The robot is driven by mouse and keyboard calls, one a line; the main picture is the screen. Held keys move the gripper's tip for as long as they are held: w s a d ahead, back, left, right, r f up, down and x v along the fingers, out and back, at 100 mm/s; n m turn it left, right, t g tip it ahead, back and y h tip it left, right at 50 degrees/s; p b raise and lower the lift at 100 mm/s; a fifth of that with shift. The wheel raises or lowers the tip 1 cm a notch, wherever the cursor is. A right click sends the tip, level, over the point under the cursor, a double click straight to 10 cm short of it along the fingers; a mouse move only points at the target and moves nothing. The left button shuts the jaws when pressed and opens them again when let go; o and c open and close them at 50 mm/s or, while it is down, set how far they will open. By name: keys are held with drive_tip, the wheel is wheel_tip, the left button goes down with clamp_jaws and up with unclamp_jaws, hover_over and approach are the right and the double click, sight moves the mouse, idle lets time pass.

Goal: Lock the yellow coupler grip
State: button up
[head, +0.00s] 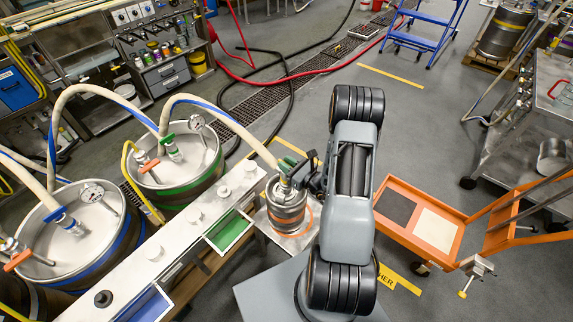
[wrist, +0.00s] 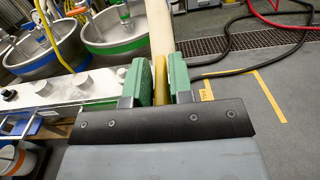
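The yellow coupler grip (wrist: 160,82) shows in the wrist view as a narrow upright strip between the green finger pads of my gripper (wrist: 160,88). The pads sit close against both its sides, and my gripper looks shut on it. A cream hose (wrist: 158,30) rises behind it. In the head view my gripper (head: 293,172) is above a small steel keg (head: 287,215) on a pale stand, where the hose ends. The grip itself is hidden there by the gripper and arm, so I cannot tell its lock position.
Two large kegs, with green (head: 185,165) and blue (head: 95,225) bands, stand at left with hoses. A long steel counter (head: 165,250) runs beside the small keg. An orange cart (head: 420,225) stands right of my arm. Open floor lies beyond, with hoses across it.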

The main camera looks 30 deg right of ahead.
drive_tip(key=shift+o, duration=1.3)
drive_tip(key=b+v, duration=0.2)
drive_tip(key=v, duration=1.2)
drive_tip(key=shift+a, duration=0.1)
